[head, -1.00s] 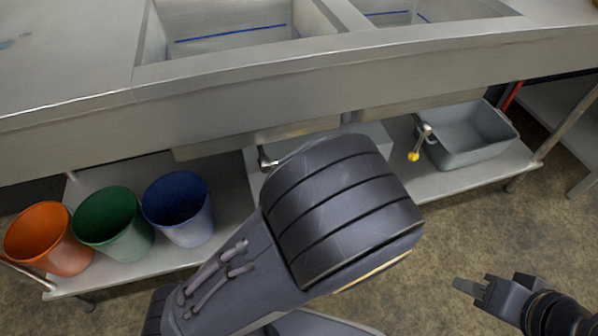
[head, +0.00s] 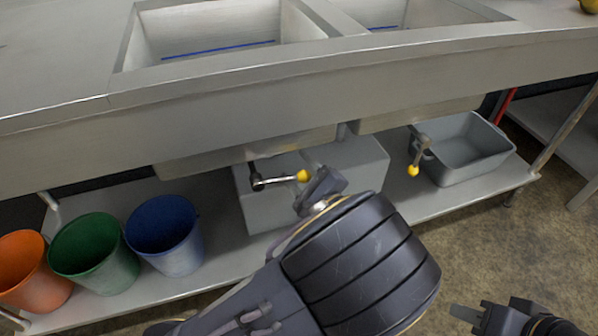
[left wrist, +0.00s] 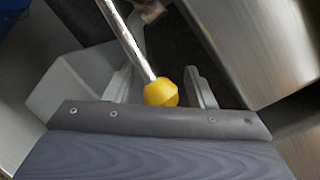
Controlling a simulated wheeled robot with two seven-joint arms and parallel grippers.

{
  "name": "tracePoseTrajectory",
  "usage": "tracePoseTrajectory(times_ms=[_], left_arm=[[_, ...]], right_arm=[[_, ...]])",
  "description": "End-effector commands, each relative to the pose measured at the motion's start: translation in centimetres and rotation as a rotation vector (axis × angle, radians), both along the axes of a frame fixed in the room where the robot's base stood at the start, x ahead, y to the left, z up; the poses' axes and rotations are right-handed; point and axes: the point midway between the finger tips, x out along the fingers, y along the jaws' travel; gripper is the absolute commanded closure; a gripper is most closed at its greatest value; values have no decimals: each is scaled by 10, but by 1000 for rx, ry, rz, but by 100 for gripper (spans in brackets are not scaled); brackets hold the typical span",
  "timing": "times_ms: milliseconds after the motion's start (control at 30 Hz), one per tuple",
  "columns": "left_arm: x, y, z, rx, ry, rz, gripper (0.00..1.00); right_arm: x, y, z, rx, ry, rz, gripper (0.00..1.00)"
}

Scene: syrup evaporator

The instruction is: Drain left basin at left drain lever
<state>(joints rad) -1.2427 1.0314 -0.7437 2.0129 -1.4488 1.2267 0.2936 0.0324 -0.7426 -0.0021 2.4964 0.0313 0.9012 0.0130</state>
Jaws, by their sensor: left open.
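The left basin (head: 205,59) is set in the steel counter and has a blue line along its inner wall. Beneath it, the left drain lever (head: 281,180) is a metal rod with a yellow knob, lying about sideways with its knob to the right. My left gripper (head: 308,186) is at the knob. In the left wrist view the yellow knob (left wrist: 160,92) sits between the two open fingers of my left gripper (left wrist: 158,88); I cannot tell whether they touch it. My right gripper (head: 466,313) is at the lower right, away from the levers, its jaw state unclear.
A second lever (head: 419,157) with a yellow knob hangs down beside a grey tub (head: 470,150). A grey box (head: 352,165) stands behind my left gripper. Orange (head: 35,279), green (head: 95,254) and blue buckets (head: 164,236) stand on the lower shelf.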

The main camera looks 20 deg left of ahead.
Motion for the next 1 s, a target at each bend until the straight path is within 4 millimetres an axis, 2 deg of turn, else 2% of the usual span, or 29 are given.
tracePoseTrajectory(times_ms=[167, 533, 833, 1000], left_arm=[[0, 0, 0, 0, 0, 0, 50], [0, 0, 0, 0, 0, 0, 99], [0, -3, -1, 11, 8, 0, 100], [0, -14, -4, 54, 36, -1, 100]], right_arm=[[0, 0, 0, 0, 0, 0, 67], [0, 0, 0, 0, 0, 0, 67], [0, 0, 3, 0, 0, 0, 67], [0, 0, 11, 0, 0, 0, 67]])
